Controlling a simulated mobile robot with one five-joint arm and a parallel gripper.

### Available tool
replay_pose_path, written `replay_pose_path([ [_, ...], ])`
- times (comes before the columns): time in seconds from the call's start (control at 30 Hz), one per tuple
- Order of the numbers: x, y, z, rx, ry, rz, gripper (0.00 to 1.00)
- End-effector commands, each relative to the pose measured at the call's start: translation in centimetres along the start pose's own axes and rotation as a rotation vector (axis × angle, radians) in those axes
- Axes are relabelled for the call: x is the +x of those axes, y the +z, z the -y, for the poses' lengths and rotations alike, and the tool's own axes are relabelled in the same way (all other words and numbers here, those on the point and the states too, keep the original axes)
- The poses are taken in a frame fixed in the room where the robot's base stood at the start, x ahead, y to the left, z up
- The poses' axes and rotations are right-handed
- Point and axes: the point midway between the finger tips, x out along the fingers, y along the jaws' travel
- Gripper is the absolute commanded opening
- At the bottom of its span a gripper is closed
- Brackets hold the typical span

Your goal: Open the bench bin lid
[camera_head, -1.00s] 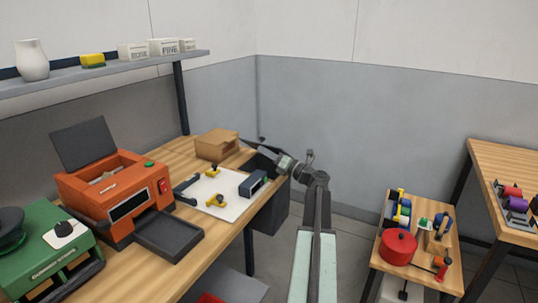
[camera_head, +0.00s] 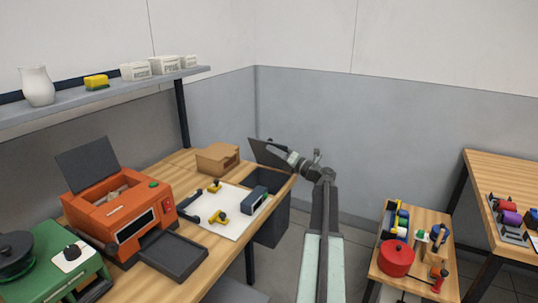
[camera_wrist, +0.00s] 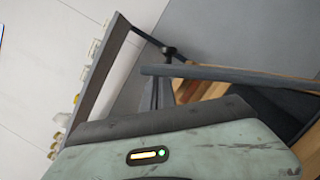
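The bench bin (camera_head: 271,222) is a dark grey box at the far right end of the wooden bench, with its dark opening showing at the top. Its dark lid (camera_head: 264,151) stands raised and tilted above the opening. My gripper (camera_head: 283,155) is at the lid's right side, against it or very close; contact is not clear. The fingertips are small and dark there, so I cannot tell whether they are open or shut. In the wrist view my pale green housing fills the bottom, and a dark bar (camera_wrist: 225,73) crosses above it, perhaps the lid or bin edge.
A cardboard box (camera_head: 217,158) stands left of the bin. A white board (camera_head: 228,227) with clamps, an orange machine (camera_head: 118,208) and a green machine (camera_head: 50,265) sit on the bench. A low table with a red pot (camera_head: 396,257) stands at right. Floor between is clear.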

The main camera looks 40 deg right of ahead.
Motion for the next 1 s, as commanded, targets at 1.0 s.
replay_pose_path([
  [1.0,3.3,9.0,4.6,0.002,0.009,-0.008,0.00],
])
